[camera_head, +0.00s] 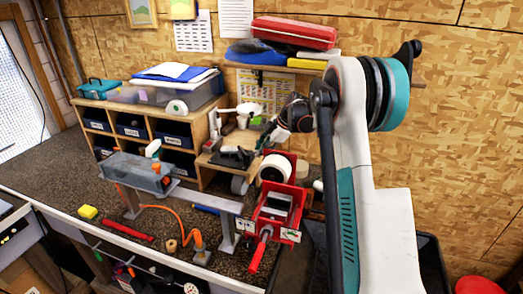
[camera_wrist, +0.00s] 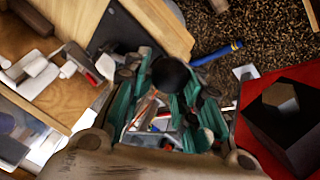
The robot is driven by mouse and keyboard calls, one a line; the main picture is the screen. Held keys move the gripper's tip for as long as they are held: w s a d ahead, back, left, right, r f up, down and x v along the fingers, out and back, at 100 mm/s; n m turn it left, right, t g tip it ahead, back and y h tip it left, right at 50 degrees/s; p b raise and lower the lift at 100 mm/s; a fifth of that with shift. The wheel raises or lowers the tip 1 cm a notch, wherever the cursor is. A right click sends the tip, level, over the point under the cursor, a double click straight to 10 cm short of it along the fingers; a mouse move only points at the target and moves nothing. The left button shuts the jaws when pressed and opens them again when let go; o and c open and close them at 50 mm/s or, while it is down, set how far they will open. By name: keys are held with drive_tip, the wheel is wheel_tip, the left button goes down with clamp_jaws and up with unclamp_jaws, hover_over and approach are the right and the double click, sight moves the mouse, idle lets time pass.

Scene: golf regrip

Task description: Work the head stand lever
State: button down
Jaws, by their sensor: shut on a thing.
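My gripper (camera_head: 265,140) reaches down over the wooden stand on the bench, just left of the white roll. In the wrist view its teal fingers (camera_wrist: 172,98) close around a dark round knob (camera_wrist: 170,75), which looks like the end of the head stand lever. The lever's shaft is mostly hidden by the fingers. The wooden head stand (camera_head: 213,160) carries a black piece (camera_head: 236,156) beside my gripper. In the wrist view the stand's wooden board (camera_wrist: 152,25) lies just above the fingers.
A red vise (camera_head: 278,212) with a red handle stands at the bench's front right. A white roll (camera_head: 275,168) is close to my gripper. A blue-handled tool (camera_head: 206,209) lies on the bench. Storage cubbies (camera_head: 150,125) stand at the left, and a shelf with cases (camera_head: 295,35) hangs above.

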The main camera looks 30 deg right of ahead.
drive_tip(key=shift+d+f, duration=0.2)
drive_tip(key=shift+d, duration=0.1)
drive_tip(key=c, duration=1.4)
unclamp_jaws()
drive_tip(key=shift+o, duration=0.4)
drive_tip(key=shift+w+d+f, duration=0.1)
drive_tip(key=shift+w+d, duration=0.05)
drive_tip(key=shift+d, duration=0.1)
drive_tip(key=shift+a, duration=0.25)
drive_tip(key=v, duration=1.2)
drive_tip(key=shift+c, duration=0.4)
